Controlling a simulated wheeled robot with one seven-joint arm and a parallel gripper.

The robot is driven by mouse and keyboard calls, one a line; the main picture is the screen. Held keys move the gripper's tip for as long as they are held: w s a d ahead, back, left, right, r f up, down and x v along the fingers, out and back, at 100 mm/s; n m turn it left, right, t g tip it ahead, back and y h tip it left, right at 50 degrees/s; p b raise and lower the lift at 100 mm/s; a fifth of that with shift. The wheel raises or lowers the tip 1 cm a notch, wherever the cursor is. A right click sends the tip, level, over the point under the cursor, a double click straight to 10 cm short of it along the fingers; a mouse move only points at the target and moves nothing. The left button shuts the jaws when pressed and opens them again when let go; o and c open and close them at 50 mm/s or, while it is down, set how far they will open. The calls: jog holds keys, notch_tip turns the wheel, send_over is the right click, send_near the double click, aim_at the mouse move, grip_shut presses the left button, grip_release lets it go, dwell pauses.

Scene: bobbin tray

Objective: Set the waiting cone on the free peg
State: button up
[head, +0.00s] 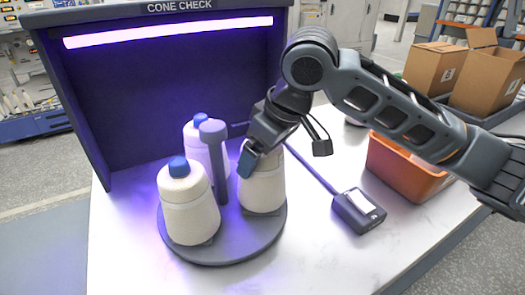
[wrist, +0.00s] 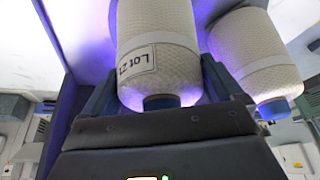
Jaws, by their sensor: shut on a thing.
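A cream cone (head: 262,190) stands about upright at the right of the round grey tray (head: 225,250). My gripper (head: 254,160) is shut on its upper part. Two more blue-tipped cones stand on the tray: one at front left (head: 190,212) and one at the back (head: 192,138). One neighbour cone (wrist: 250,50) shows right of the held one in the wrist view. No bare peg shows; I cannot tell whether the held cone's base is seated.
A dark "CONE CHECK" hood (head: 110,110) with a violet lamp stands behind. A small grey device (head: 359,209) and an orange bin (head: 400,168) are to the right. The front right table is clear.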

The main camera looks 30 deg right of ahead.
jog(key=shift+f, duration=0.25)
jog(key=o, duration=1.4)
jog(key=shift+v, duration=3.95)
